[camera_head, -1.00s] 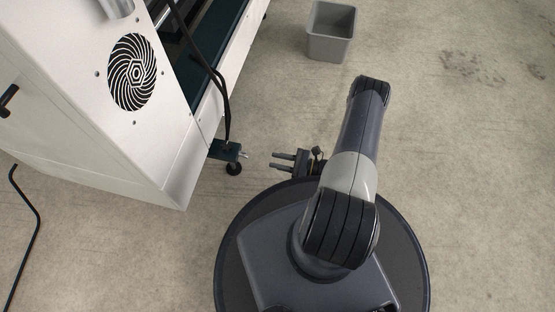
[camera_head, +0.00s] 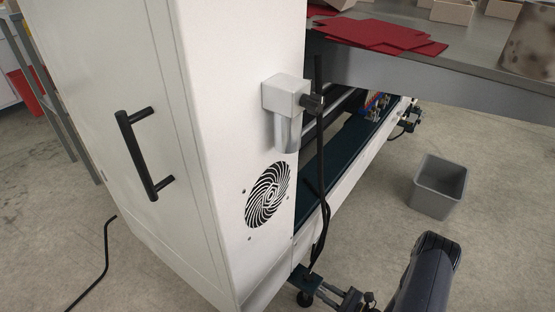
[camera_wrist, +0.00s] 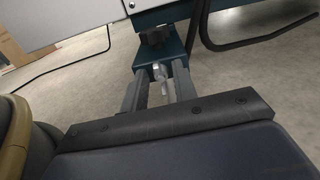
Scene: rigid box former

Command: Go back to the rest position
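My gripper (camera_head: 328,293) shows at the bottom of the head view, low beside the machine's foot (camera_head: 305,298). In the wrist view my gripper (camera_wrist: 160,74) has its two dark fingers apart, with nothing held between them. A metal bolt and dark foot of the machine (camera_wrist: 155,40) show just beyond the fingertips; I cannot tell whether they touch. Part of my arm shows at the bottom right of the head view.
The white machine cabinet (camera_head: 230,120) with a round fan grille (camera_head: 268,195) stands close to my gripper. A grey bin (camera_head: 438,187) stands on the floor at right. Red sheets (camera_head: 380,34) lie on the metal table (camera_head: 450,80). A black cable (camera_head: 106,265) lies on the floor.

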